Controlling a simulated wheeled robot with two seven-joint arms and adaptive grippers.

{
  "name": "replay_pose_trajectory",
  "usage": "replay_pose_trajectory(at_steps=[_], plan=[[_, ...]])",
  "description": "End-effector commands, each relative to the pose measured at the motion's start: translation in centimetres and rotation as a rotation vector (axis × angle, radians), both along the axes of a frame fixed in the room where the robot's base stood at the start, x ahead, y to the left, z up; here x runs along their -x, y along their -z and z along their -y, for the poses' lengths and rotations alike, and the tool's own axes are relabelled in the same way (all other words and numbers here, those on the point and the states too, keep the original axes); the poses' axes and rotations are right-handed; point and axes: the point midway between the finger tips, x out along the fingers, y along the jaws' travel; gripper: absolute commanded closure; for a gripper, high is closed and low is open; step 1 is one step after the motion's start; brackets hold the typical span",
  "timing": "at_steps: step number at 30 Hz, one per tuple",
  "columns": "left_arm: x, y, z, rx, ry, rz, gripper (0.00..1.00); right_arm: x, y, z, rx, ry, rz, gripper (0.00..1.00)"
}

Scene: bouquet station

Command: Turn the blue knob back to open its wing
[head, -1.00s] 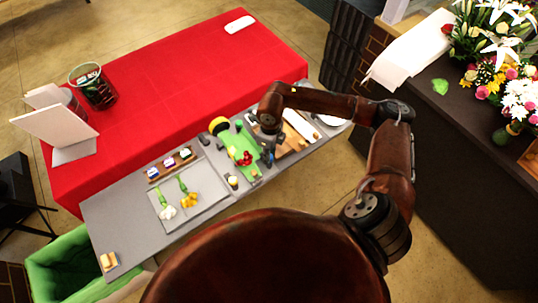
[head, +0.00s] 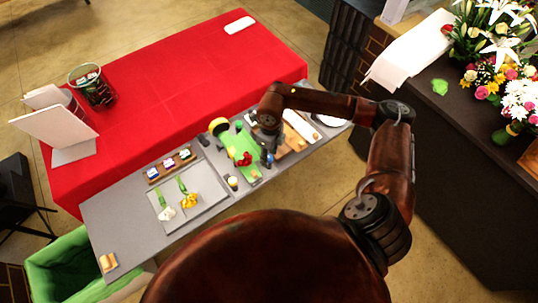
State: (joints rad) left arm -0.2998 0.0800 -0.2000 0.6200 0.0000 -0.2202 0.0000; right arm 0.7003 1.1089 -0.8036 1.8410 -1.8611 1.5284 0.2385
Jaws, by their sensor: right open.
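A small blue part (head: 268,158), which may be the blue knob, shows at the right edge of a green fixture (head: 246,146) on the grey bench. My right gripper (head: 267,144) points down just above or at this part. It is open, but its fingers are tiny and dark, and I cannot tell whether they touch the knob. The knob's wing cannot be made out clearly. Red flowers (head: 243,159) lie on the green fixture. My left gripper is not in view.
A grey tray (head: 207,187) with white and yellow flowers lies to the left on the bench. A wooden rack (head: 171,166) stands behind it. A wooden board (head: 297,140) is right of the gripper. The red table (head: 180,85) behind has wide free room.

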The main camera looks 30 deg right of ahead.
Motion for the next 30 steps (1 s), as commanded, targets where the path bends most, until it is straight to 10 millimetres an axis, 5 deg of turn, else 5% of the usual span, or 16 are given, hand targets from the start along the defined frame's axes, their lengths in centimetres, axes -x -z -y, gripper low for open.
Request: replay_pose_trajectory(at_steps=[8,24,30], plan=[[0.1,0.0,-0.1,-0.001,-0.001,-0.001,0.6,0.0,-0.5,0.0,-0.001,-0.001,0.001,0.6],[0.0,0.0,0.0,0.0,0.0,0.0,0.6,-0.3,-10.3,0.4,0.001,-0.001,0.003,0.6],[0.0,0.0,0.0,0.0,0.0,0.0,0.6,-0.2,-11.8,0.4,0.0,0.0,0.0,0.6]])
